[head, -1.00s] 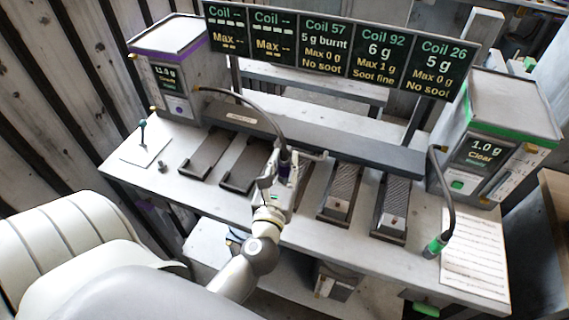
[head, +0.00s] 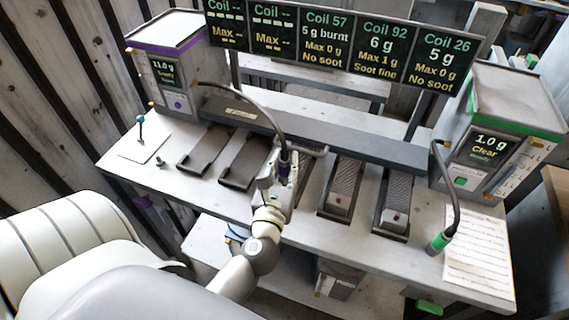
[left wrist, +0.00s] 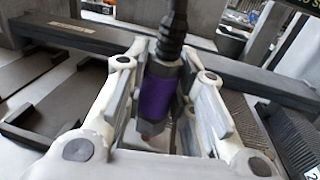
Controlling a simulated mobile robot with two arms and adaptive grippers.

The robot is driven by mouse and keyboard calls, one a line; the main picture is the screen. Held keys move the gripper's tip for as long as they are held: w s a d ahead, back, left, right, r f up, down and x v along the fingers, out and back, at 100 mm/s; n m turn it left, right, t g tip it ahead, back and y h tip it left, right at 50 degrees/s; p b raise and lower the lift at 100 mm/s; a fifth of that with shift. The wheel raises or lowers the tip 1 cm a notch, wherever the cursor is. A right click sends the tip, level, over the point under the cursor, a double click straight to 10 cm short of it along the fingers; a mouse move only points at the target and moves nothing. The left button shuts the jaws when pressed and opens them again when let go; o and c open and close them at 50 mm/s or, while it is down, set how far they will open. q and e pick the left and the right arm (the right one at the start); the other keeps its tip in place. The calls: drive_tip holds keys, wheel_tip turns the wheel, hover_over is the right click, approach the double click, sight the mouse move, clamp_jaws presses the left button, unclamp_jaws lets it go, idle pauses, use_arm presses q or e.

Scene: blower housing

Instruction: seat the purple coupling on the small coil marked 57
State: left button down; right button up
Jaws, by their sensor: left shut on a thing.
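My left gripper (head: 281,177) is shut on the purple coupling (head: 284,166), at the end of a dark hose. In the left wrist view the purple coupling (left wrist: 162,98) sits upright between the two fingers, its lower end toward the bench. The gripper is over the middle slot of the bench row, in line with the Coil 57 panel (head: 326,36) on the board. The small coil there is mostly hidden behind the gripper, so I cannot tell whether the coupling touches it. My right gripper is not in view.
Two dark cradles (head: 243,164) lie left of the gripper. Two more coils (head: 342,188) (head: 397,202) lie right of it. A purple-trimmed machine (head: 171,75) stands left. A green-trimmed machine (head: 492,140) stands right, its hose ending in a green coupling (head: 438,242) by a paper sheet (head: 478,250).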

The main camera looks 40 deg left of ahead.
use_arm(q)
drive_tip(key=shift+f+b, duration=0.7)
drive_tip(key=shift+f, duration=0.2)
drive_tip(key=c, duration=1.1)
unclamp_jaws()
drive_tip(key=shift+c, duration=0.2)
drive_tip(key=v, duration=1.2)
